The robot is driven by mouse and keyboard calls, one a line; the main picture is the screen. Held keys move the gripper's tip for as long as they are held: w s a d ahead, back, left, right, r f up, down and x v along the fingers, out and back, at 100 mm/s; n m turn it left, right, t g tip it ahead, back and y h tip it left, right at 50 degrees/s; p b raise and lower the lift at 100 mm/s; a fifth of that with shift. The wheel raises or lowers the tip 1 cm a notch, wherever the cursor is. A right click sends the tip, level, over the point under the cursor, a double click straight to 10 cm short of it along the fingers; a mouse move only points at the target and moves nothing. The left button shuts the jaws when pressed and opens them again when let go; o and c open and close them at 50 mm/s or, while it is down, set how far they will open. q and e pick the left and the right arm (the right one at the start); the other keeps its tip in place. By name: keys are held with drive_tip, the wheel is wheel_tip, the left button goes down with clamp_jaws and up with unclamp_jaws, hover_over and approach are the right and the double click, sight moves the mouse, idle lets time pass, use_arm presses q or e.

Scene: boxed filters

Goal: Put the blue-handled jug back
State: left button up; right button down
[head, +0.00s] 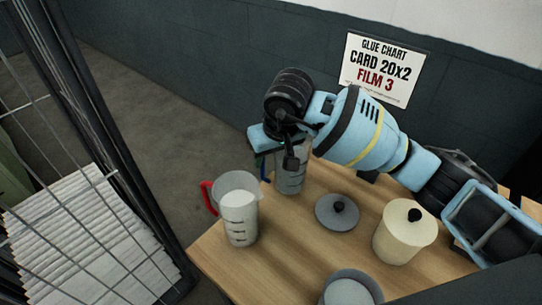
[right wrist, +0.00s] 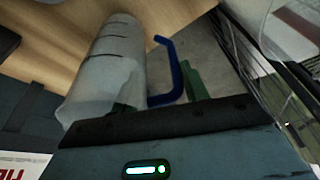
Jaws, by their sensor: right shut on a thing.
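The blue-handled jug (head: 290,180) is a clear measuring jug with dark marks, at the back left of the wooden table. One finger shows beyond the handle; the other is partly hidden by the jug wall. The jug's base is at or close to the tabletop; I cannot tell if it touches. My left gripper is not in view.
A red-handled jug (head: 240,222) with white contents stands at the table's left edge. A grey lid (head: 335,219), a cream canister (head: 400,242) and another container (head: 377,284) stand nearby. A wire cage (head: 84,190) with stacked white sheets is at left; a wall is behind.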

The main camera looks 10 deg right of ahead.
drive_tip(key=shift+f, duration=0.35)
drive_tip(key=c, duration=0.7)
unclamp_jaws()
drive_tip(key=shift+s+r, duration=0.1)
drive_tip(key=shift+r, duration=0.5)
drive_tip(key=v, duration=1.1)
drive_tip(key=shift+s, duration=0.1)
